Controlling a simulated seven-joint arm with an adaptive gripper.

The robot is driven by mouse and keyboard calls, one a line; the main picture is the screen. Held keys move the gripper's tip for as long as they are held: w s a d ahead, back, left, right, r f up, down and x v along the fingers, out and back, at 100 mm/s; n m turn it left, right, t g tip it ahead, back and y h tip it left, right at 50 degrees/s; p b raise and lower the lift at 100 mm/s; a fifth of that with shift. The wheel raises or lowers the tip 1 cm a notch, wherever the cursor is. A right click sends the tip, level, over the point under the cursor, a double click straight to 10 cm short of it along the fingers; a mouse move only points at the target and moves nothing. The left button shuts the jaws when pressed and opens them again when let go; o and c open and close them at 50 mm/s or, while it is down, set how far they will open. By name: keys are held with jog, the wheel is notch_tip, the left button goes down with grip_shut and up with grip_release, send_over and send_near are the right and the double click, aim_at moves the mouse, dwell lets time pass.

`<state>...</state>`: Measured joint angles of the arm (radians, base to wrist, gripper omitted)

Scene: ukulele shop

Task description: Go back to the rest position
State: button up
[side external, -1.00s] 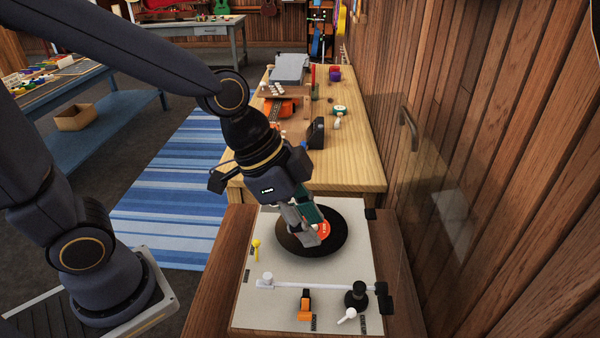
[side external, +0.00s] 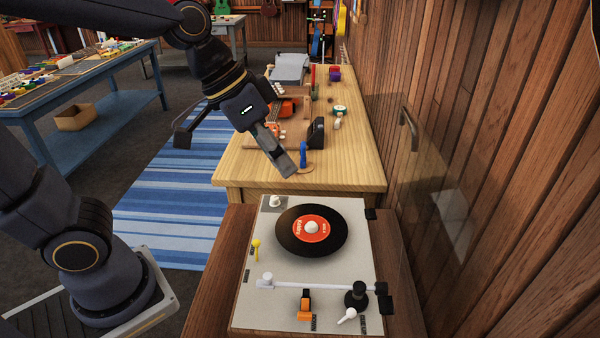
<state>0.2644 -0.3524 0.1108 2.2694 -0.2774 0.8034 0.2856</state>
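My gripper (side external: 284,162) is raised above the near end of the light wooden workbench (side external: 240,172), up and to the left of the turntable (side external: 262,305). Its fingers point down and to the right, and I see nothing held in them. The fingers overlap in this view, so whether they are open or shut is unclear. A black record with a red label (side external: 290,244) lies on the turntable, and a white knob-like piece (side external: 311,227) sits at its middle. The white tonearm (side external: 320,286) lies across the front of the turntable, off the record.
A blue upright piece (side external: 303,154) stands on the bench close to my fingertips. A black object (side external: 317,133) and several small parts lie behind it. A wood-plank wall (side external: 470,150) runs along the right. The blue striped rug (side external: 170,215) on the left is clear.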

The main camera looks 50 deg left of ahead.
jog(key=s+a+n+t+y, duration=0.1)
jog(key=s+a+n+y, duration=0.2)
jog(key=s+a, duration=0.5)
jog(key=shift+s+a+f, duration=0.25)
jog(key=shift+a+f, duration=0.15)
